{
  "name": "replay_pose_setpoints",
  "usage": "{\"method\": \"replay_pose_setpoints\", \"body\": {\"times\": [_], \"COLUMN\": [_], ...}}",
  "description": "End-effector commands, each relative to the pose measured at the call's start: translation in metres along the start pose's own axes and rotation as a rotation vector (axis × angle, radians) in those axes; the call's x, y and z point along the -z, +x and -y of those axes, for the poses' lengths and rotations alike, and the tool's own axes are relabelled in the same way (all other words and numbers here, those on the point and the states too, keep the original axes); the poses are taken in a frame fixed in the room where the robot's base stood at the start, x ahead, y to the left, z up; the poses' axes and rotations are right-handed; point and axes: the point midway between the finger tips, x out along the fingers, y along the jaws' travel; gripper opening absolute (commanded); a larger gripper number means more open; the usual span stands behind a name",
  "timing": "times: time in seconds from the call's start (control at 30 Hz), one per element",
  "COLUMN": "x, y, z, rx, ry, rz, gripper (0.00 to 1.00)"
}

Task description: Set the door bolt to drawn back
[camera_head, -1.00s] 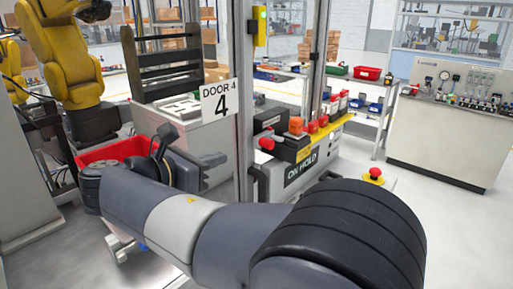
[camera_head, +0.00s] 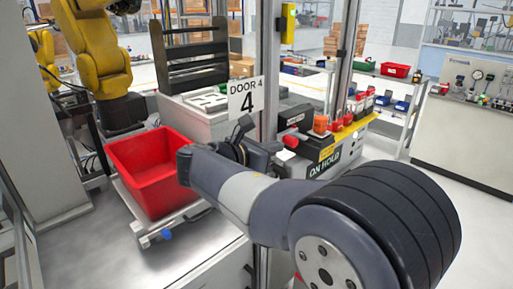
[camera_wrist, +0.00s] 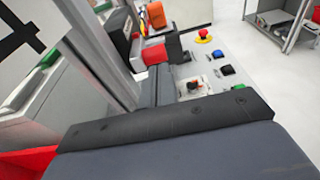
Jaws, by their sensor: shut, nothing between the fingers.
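The door post (camera_head: 268,75) bears a white "DOOR 4" sign (camera_head: 246,97); the sign's edge also shows in the wrist view (camera_wrist: 20,30). I cannot pick out the door bolt for certain. My gripper (camera_head: 272,149) is shut and empty, just below the sign and close to the post. Whether it touches anything there is hidden by my own arm. A red knob (camera_head: 290,141) shows just right of my gripper, by the black "ON HOLD" unit (camera_head: 323,170).
A red bin (camera_head: 155,172) stands on a tray at left, below a yellow robot arm (camera_head: 95,50). The wrist view shows a button panel (camera_wrist: 207,75) with a red mushroom button (camera_wrist: 203,36). A grey cabinet (camera_head: 465,125) stands at right, with open floor before it.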

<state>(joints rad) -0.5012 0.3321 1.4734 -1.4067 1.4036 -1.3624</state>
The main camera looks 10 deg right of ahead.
Motion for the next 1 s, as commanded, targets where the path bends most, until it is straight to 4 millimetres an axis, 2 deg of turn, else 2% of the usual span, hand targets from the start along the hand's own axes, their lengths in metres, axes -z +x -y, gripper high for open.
{"method": "replay_pose_setpoints", "body": {"times": [0.1,0.23,0.7,1.0], "x": [-0.001,-0.001,-0.001,-0.009], "y": [0.018,0.029,0.036,0.075], "z": [0.001,0.000,0.000,0.000], "rx": [0.004,0.002,0.001,0.003], "ry": [-0.001,0.000,0.000,0.000], "rz": [0.000,0.000,0.000,0.000], "gripper": [0.00,0.00,0.00,0.00]}}
